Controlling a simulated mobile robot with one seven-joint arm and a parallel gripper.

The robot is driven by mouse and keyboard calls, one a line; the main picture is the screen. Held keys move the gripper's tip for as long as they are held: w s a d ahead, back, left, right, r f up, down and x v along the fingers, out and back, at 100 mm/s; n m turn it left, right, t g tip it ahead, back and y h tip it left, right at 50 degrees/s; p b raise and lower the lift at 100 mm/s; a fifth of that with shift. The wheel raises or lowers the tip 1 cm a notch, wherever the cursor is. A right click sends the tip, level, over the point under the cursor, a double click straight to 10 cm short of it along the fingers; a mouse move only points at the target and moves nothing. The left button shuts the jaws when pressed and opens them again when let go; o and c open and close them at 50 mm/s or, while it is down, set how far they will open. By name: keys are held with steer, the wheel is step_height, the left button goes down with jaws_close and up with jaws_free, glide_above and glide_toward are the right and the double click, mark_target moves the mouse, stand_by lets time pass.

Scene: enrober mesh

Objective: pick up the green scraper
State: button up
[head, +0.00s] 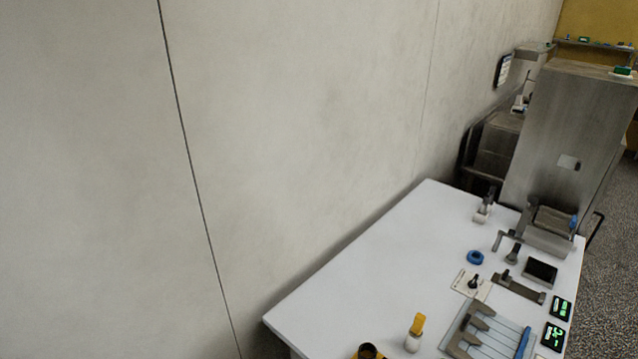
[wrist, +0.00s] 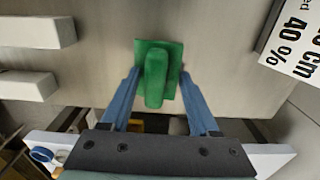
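The green scraper (wrist: 155,75) shows in the wrist view, a flat green plate with a thick rounded handle, against a grey metal surface. My gripper (wrist: 160,82) has its two blue fingers apart, one on each side of the scraper's handle. The fingertips are close to the plate's side edges; I cannot tell whether they touch it. My gripper does not show in the head view. A small green item (head: 622,70) is on top of the steel machine there; I cannot tell whether it is the scraper.
In the wrist view, white blocks (wrist: 28,86) are at the left and a printed white sign (wrist: 293,40) at upper right. In the head view, a white table (head: 370,265) carries a blue ring (head: 475,257), a yellow-topped bottle (head: 415,332) and several tools. The steel machine (head: 570,120) stands behind it.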

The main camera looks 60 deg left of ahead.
jaws_close()
steer(key=shift+s, duration=0.1)
step_height(320, 180, up, 10)
steer(key=shift+b, duration=0.45)
steer(key=shift+o, duration=1.2)
jaws_free()
jaws_close()
